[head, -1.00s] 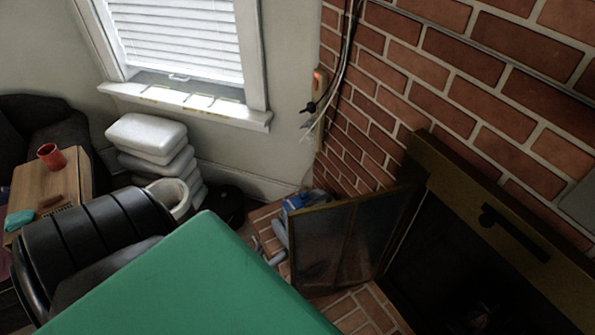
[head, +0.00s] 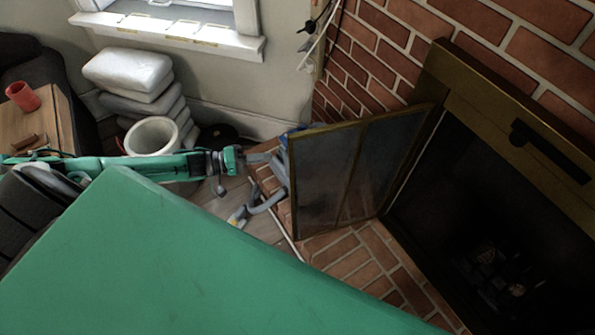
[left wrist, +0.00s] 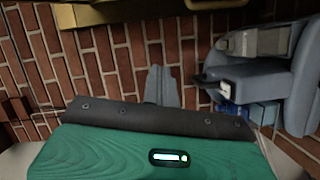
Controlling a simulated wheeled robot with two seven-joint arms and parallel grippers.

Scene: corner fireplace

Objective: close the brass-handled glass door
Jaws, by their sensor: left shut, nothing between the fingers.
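The brass-framed glass door (head: 330,178) stands open at the left side of the fireplace opening, its dark panes facing the room. Its handle cannot be made out. My left gripper (head: 270,157) reaches in from the left and is shut and empty. Its tip is just left of the door's free edge; I cannot tell whether it touches. In the left wrist view the shut fingers (left wrist: 160,86) point at brick, and a brass-coloured strip (left wrist: 150,12) crosses the top. I cannot tell whether that strip is the door frame. My right gripper is not in view.
The brass fireplace surround (head: 470,95) and dark firebox (head: 480,220) are at right. A white pot (head: 152,136) and stacked bags (head: 128,75) stand behind my arm.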

